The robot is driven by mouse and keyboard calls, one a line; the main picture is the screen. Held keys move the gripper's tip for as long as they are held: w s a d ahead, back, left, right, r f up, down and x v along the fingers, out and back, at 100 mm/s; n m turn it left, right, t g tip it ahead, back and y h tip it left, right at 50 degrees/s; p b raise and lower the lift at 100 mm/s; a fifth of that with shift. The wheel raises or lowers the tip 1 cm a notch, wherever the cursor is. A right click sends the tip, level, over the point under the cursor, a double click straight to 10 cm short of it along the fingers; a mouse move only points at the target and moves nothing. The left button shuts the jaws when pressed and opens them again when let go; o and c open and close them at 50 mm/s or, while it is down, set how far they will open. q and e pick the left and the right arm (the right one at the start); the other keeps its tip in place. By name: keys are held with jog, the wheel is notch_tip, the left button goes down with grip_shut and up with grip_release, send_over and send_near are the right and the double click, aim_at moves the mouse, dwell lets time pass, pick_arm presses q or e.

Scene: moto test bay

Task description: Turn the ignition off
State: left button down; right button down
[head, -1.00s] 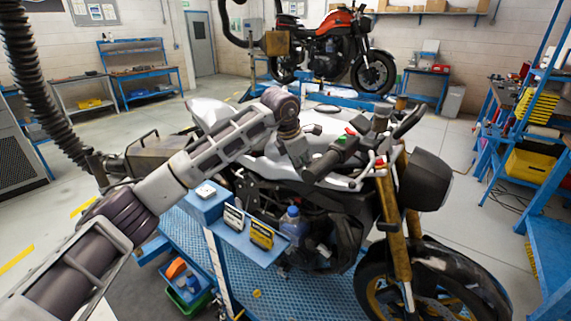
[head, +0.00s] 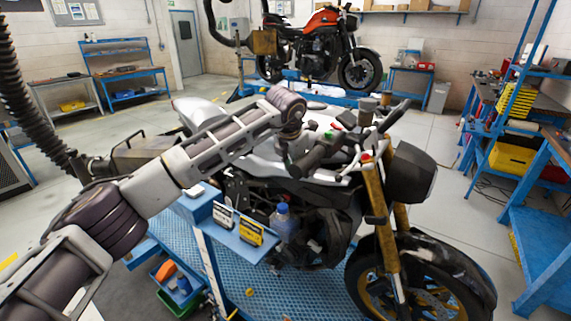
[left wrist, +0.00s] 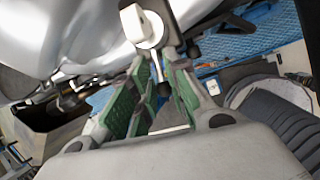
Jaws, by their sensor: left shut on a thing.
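The silver and black motorcycle (head: 322,225) stands upright, its handlebars toward the right. My left arm reaches over it from the left. My left gripper (head: 291,143) is beside the near black handlebar grip (head: 317,156). In the left wrist view the green-padded fingers (left wrist: 155,72) are closed in around a small part. A pale part with a round disc (left wrist: 147,28) sits at the fingertips; I cannot tell whether it is the ignition key. The ignition lock cannot be made out in the head view. My right gripper is not in view.
A blue stand with a small shelf (head: 232,240) holding boxes and a blue-capped bottle (head: 284,222) is close to the bike's near side. A blue workbench (head: 545,235) stands at right. An orange motorcycle (head: 312,45) is behind.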

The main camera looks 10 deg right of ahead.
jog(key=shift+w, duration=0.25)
pick_arm(q)
jog(key=c, duration=1.6)
grip_release()
jog(key=shift+o, duration=0.7)
jog(key=shift+v, duration=0.75)
jog(key=v, duration=1)
jog(key=shift+r, duration=0.3)
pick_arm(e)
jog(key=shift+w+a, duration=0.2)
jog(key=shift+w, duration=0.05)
